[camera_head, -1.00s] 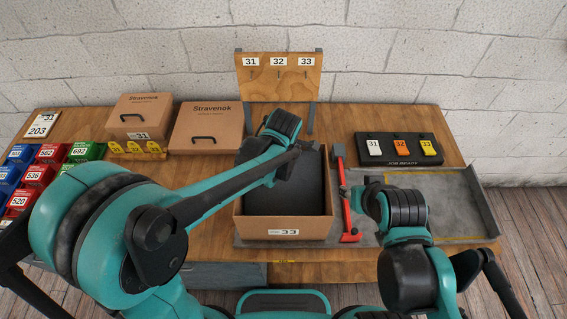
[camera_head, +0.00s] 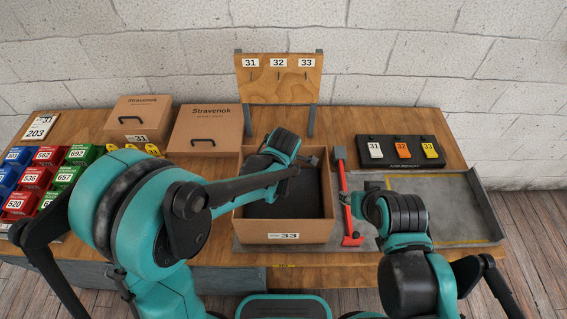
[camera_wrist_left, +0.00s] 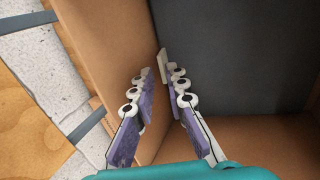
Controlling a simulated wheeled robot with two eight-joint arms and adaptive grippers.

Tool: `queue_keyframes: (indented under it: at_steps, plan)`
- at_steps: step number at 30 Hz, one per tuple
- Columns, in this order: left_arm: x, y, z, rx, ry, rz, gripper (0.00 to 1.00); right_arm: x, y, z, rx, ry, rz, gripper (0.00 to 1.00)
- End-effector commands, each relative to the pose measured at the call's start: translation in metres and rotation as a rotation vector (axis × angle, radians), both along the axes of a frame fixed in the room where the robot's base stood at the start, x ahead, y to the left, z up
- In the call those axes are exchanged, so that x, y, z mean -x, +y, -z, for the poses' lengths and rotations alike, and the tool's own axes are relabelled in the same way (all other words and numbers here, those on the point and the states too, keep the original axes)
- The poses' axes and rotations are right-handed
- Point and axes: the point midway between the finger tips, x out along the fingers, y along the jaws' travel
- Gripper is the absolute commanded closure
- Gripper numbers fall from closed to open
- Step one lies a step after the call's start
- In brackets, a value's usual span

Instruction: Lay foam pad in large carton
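The open carton (camera_head: 284,232) labelled 33 stands at the table's front centre. The dark grey foam pad (camera_head: 295,200) lies inside it, low between the walls; my left arm hides part of it. In the left wrist view the pad (camera_wrist_left: 240,50) is a flat dark surface beside the brown carton wall (camera_wrist_left: 105,45). My left gripper (camera_wrist_left: 157,68) is over the carton's inside, close to that wall. Its fingers are apart with a narrow gap and nothing visible between them. My right gripper (camera_head: 350,194) is right of the carton near the red-handled tool; its fingers are too small to read.
A red-handled tool (camera_head: 347,205) lies along the carton's right side. A black tag holder (camera_head: 402,163) sits at back right. A grey tray (camera_head: 450,205) at right is mostly clear.

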Motion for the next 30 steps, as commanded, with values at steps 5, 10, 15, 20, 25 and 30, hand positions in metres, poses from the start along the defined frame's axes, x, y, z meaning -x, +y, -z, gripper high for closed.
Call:
queue_keyframes:
  at_steps: [5,10,15,20,25,30]
  plan:
    - [0.0,0.0,0.0,0.0,0.0,0.0,0.86,0.0,0.0,0.0,0.0,0.0,0.0,0.6]
    - [0.003,0.0,-0.011,0.0,0.0,0.001,0.86,0.0,0.0,-0.006,0.0,0.0,0.0,0.6]
    - [0.018,0.0,-0.042,0.0,0.0,0.0,0.86,0.0,0.0,-0.015,0.0,0.0,0.0,0.6]
    - [0.033,0.0,-0.075,0.0,0.0,0.001,0.86,0.0,0.0,-0.024,0.0,0.0,0.0,0.6]
    - [0.045,0.0,-0.1,0.0,0.0,0.0,0.86,0.0,0.0,-0.03,0.0,0.0,0.0,0.6]
    - [0.051,0.0,-0.111,0.0,0.0,0.0,0.86,0.0,0.0,-0.032,0.0,0.0,0.0,0.6]
